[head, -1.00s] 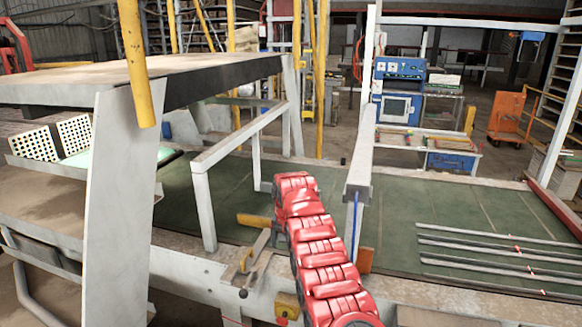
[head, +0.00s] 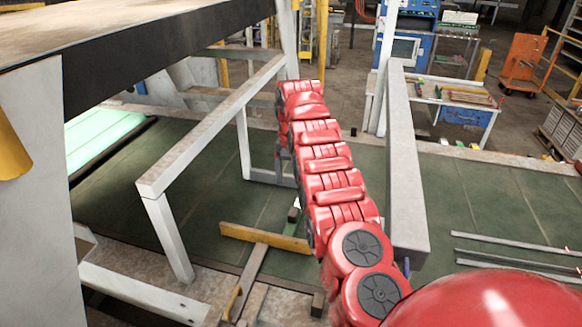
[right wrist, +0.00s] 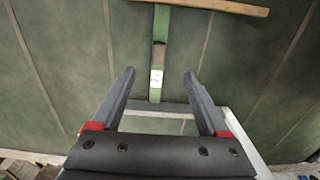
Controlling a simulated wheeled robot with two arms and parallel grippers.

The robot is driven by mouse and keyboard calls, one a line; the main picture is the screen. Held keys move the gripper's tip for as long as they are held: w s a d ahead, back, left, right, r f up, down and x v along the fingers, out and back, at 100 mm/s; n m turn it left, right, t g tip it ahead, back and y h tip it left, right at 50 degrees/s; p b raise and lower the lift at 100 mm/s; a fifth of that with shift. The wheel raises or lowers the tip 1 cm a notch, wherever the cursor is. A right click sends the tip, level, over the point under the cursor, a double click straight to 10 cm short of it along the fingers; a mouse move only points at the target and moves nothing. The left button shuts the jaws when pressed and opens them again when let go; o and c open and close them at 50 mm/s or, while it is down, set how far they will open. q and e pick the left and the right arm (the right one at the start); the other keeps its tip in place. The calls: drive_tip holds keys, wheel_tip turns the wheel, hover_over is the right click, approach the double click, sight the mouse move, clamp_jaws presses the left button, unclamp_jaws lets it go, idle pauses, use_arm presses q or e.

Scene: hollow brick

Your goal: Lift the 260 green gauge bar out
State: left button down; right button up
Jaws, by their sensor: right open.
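A narrow green bar (right wrist: 161,24) with a darker brown stretch and a white label lies on the green floor in the right wrist view. No number is readable on it. A small green piece with a white mark (head: 294,210) shows beside my red arm in the head view; it looks like the same bar, mostly hidden. My right gripper (right wrist: 160,74) is open and empty. Its fingers point toward the bar, whose near end appears between them, apparently still below and apart. In the head view my red arm mostly hides this gripper. My left gripper is not in view.
A yellow-brown beam (head: 265,238) crosses the bar's far end in the wrist view. Pale metal frames stand left (head: 205,130) and right (head: 405,160) of my arm. A low pale frame (right wrist: 243,140) lies under the gripper. Grey rods (head: 515,243) lie right.

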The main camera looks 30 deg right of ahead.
drive_tip(key=b, duration=0.9)
hover_over(293, 215)
wheel_tip(293, 215, down, 10)
drive_tip(key=shift+w+a+r, duration=0.15)
drive_tip(key=shift+r, duration=0.1)
drive_tip(key=shift+f+p, duration=0.1)
drive_tip(key=shift+p, duration=1.15)
drive_tip(key=shift+f, duration=0.4)
wheel_tip(293, 215, down, 4)
drive_tip(key=p, duration=0.2)
drive_tip(key=shift+f+p, duration=0.1)
drive_tip(key=shift+p, duration=0.25)
drive_tip(key=shift+f+p, duration=0.3)
drive_tip(key=shift+f, duration=0.75)
clamp_jaws()
